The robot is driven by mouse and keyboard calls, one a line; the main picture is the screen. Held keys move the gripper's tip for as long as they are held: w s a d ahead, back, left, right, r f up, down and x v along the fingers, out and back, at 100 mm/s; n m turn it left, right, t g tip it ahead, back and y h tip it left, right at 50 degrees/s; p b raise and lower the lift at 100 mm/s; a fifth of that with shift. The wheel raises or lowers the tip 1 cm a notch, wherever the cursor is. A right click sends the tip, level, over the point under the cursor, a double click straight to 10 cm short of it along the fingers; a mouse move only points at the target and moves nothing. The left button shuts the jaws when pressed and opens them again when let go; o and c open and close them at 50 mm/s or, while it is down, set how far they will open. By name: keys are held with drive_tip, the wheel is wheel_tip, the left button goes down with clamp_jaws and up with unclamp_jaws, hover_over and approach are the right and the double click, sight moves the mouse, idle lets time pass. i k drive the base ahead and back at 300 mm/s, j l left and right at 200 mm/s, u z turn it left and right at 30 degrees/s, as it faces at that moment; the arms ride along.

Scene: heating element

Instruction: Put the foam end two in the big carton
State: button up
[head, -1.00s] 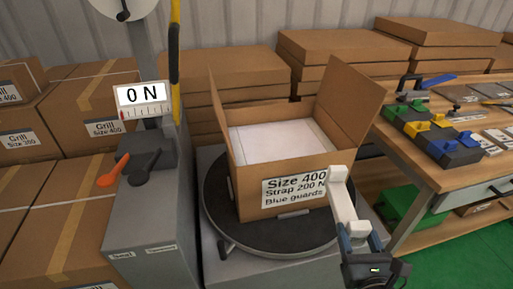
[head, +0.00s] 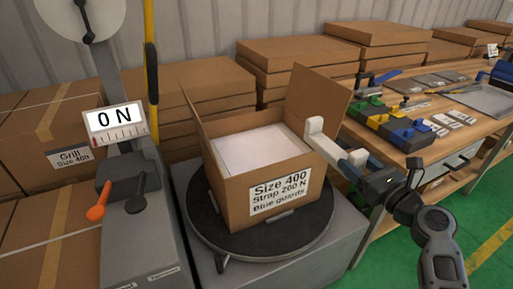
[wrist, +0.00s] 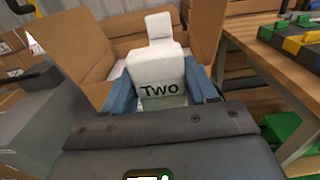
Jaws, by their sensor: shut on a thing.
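The foam end two is a white block. In the wrist view the foam end two (wrist: 160,80) sits between the blue fingers of my gripper (wrist: 160,97), with "Two" on its near face. In the head view the foam end two (head: 322,138) is at the right edge of the big carton (head: 240,195), its narrow tip raised at the carton's wall. My gripper (head: 352,163) is shut on it, outside the carton on the right. The big carton is open, its flaps up, and white material (head: 262,148) shows inside. Whether the foam touches the carton wall I cannot tell.
The carton stands on a round dark turntable (head: 290,237). A grey strapping machine (head: 130,225) with a "0 N" dial (head: 115,122) is at left. A wooden workbench (head: 365,140) with coloured blocks is at right. Stacked cartons (head: 215,85) stand behind.

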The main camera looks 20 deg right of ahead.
sight(287, 149)
drive_tip(key=i, duration=0.85)
